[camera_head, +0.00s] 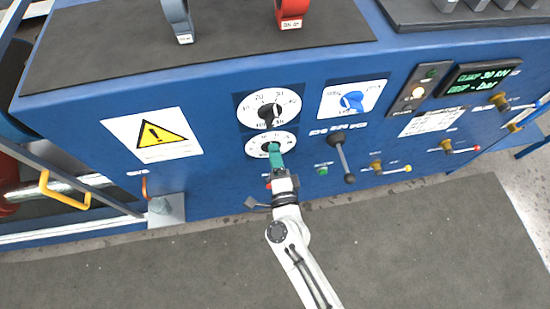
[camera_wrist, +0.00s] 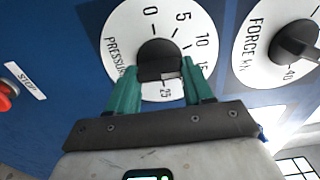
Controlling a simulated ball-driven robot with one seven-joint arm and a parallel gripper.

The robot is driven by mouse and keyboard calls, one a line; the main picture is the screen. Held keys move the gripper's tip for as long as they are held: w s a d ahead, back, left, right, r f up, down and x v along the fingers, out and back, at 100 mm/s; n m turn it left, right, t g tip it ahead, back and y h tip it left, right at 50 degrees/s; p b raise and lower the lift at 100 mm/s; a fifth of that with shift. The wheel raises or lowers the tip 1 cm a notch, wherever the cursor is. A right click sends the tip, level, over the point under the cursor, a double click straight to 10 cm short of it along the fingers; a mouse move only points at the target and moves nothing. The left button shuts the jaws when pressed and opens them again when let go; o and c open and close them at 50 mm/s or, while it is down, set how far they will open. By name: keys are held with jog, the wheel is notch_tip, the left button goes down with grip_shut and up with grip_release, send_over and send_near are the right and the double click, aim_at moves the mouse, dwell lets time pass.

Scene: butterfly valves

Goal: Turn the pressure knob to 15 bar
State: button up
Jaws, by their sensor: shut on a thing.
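The pressure knob (camera_wrist: 158,52) is black, on a round white dial (camera_wrist: 122,30) lettered PRESSURE, with 0, 5, 10, 15 and 25 legible around it. In the head view the dial (camera_head: 253,146) is the lower of two, partly covered by my gripper. My gripper (camera_wrist: 161,72) has teal fingers on either side of the knob and is shut on it. The head view shows the gripper (camera_head: 275,150) reaching up from below onto the knob. A small pale patch shows on the knob's near end, but I cannot tell which number its pointer faces.
The force knob (camera_wrist: 294,40) is close beside it, above it in the head view. A blue selector (camera_head: 352,100), a black lever (camera_head: 342,157) and a lit display (camera_head: 482,77) are to the right. A red stop button (camera_wrist: 6,92) is near. Grey floor (camera_head: 420,250) is clear.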

jog(key=shift+w+d+r+m+b, duration=0.1)
jog(key=shift+m+b, duration=0.15)
jog(key=shift+m, duration=0.6)
jog(key=shift+w+m+b, duration=0.1)
jog(key=shift+m+b, duration=0.1)
jog(key=shift+m, duration=0.65)
jog(key=o, duration=1)
jog(key=shift+o, duration=0.2)
jog(key=shift+s, duration=0.1)
jog(key=b+v, duration=0.1)
jog(key=v, duration=0.9)
jog(key=shift+s+b, duration=0.35)
